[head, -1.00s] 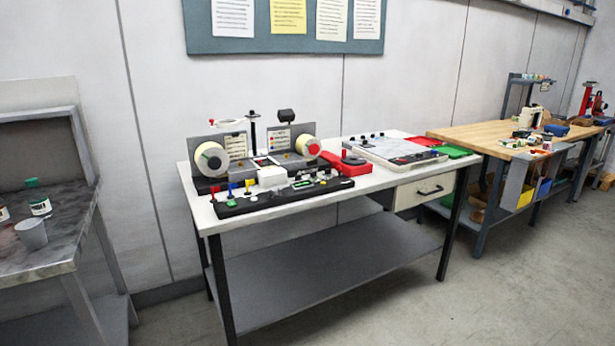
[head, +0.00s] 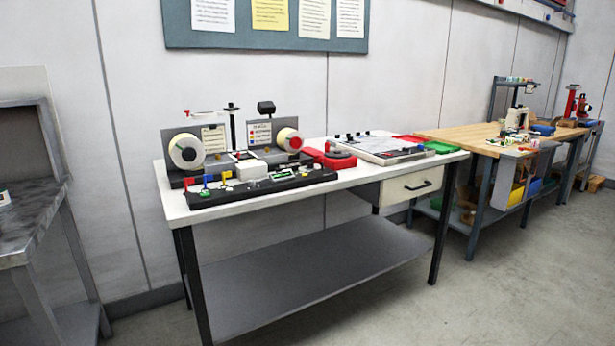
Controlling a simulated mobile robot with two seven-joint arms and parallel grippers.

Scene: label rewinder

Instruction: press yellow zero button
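The label rewinder (head: 236,152) stands on the left half of a white-topped table, with a white label roll (head: 187,151) on its left and a roll with a red centre (head: 289,140) on its right. A long black control panel (head: 262,186) lies along its front. The panel carries small red, blue and yellow upright parts at its left and several small buttons. A small yellow part (head: 227,175) shows there, but I cannot tell whether it is the zero button. Neither of my grippers is in view.
The white table (head: 352,180) has a grey lower shelf (head: 300,270) and a drawer (head: 411,186). A red device (head: 331,158) and a flat white board (head: 378,149) stand right of the rewinder. A wooden bench (head: 470,139) is further right, a grey bench (head: 35,225) at left. The front floor is clear.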

